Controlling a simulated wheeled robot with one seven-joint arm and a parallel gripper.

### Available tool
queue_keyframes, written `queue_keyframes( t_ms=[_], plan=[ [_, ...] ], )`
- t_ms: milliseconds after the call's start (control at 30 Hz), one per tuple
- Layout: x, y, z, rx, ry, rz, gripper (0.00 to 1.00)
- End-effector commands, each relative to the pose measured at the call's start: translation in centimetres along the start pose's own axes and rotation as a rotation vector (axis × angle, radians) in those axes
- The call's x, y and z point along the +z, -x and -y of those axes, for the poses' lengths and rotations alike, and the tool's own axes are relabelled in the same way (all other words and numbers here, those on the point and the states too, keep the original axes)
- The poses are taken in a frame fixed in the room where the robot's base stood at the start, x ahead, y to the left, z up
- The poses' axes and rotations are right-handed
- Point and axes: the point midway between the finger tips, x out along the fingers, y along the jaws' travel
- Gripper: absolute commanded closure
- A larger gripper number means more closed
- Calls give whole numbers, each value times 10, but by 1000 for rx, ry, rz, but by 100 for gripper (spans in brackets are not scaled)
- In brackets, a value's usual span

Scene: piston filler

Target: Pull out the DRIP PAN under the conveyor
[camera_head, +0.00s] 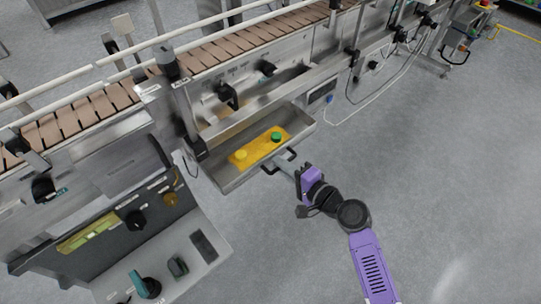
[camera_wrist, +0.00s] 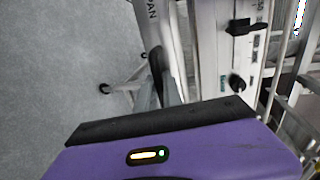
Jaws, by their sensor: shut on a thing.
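The drip pan (camera_head: 243,176) is a grey metal tray that sticks out from under the conveyor (camera_head: 215,54). Yellow liquid (camera_head: 258,148) lies in it with a yellow cap (camera_head: 240,155) and a green cap (camera_head: 276,137). My gripper (camera_head: 281,161) is at the dark handle (camera_head: 267,170) on the pan's front wall and is shut on it. In the wrist view, the pan's front (camera_wrist: 150,22) shows the letters "PAN", and the fingers (camera_wrist: 168,90) reach toward it. The exact grip on the handle is partly hidden.
A control panel (camera_head: 125,210) with knobs and switches stands at the lower left, near the pan's left side. A white cable (camera_head: 365,113) hangs from the conveyor frame right of the pan. The grey floor (camera_head: 440,190) to the right is clear.

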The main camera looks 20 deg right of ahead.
Motion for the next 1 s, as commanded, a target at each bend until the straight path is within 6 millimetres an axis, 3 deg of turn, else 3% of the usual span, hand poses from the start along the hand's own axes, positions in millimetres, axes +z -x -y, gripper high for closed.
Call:
queue_keyframes(
  t_ms=[100, 333, 867, 900, 1000],
  plan=[
    [-2, 24, -7, 2, -1, -4, 100],
    [-1, 49, -12, 2, -1, -4, 100],
    [-1, 57, -13, 1, 0, -3, 100],
    [-1, 57, -13, 1, 0, -3, 82],
    [-1, 57, -12, 0, 0, -2, 80]
  ],
)
